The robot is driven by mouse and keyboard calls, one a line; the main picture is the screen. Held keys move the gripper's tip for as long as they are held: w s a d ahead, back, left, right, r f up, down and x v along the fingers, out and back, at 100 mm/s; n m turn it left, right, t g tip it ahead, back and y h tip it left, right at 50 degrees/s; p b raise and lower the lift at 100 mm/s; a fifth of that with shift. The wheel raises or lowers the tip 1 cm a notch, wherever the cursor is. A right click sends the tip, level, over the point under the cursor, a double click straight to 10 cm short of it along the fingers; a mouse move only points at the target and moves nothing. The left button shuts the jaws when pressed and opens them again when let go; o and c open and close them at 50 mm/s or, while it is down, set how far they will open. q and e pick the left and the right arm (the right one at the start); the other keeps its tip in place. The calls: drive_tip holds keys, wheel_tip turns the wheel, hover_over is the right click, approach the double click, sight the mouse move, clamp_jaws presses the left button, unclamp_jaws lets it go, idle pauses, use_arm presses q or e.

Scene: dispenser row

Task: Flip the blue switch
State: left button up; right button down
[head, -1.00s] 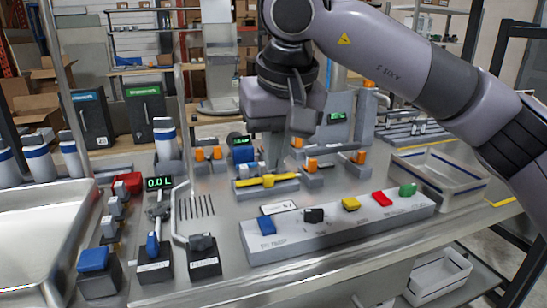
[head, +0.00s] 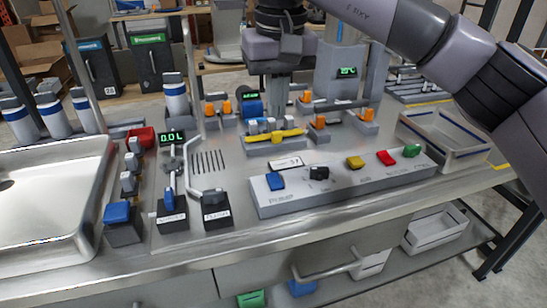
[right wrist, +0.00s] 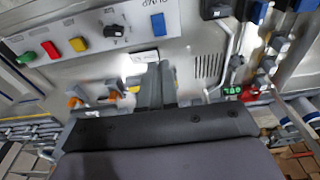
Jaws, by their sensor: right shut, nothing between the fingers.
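The blue switch (head: 275,181) is a flat blue rocker at the left end of a light grey panel (head: 330,192) on the counter. It also shows in the right wrist view (right wrist: 158,24), top centre. My right gripper (head: 282,112) hangs pointing down behind the panel, apart from the switch. Its fingers are together and empty, also seen in the right wrist view (right wrist: 158,72). My left gripper is not in view.
The panel also holds a black knob (head: 319,173), and yellow, red and green buttons. Left stand a blue-topped box (head: 117,213) and a blue lever (head: 169,197). A yellow-handled fixture (head: 274,136) is close by the gripper. An empty tray (head: 447,136) lies right.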

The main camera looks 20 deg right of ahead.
sight(273, 175)
drive_tip(key=f, duration=0.4)
drive_tip(key=w+f, duration=0.1)
drive_tip(key=f, duration=0.4)
drive_tip(key=f+p, duration=0.1)
drive_tip(key=f, duration=0.3)
drive_tip(key=shift+w+f, duration=0.35)
drive_tip(key=shift+f, duration=0.05)
drive_tip(key=shift+f, duration=0.1)
drive_tip(key=shift+w+f+b, duration=0.1)
drive_tip(key=shift+f+b, duration=0.3)
drive_tip(key=shift+b, duration=0.15)
drive_tip(key=shift+r, duration=0.15)
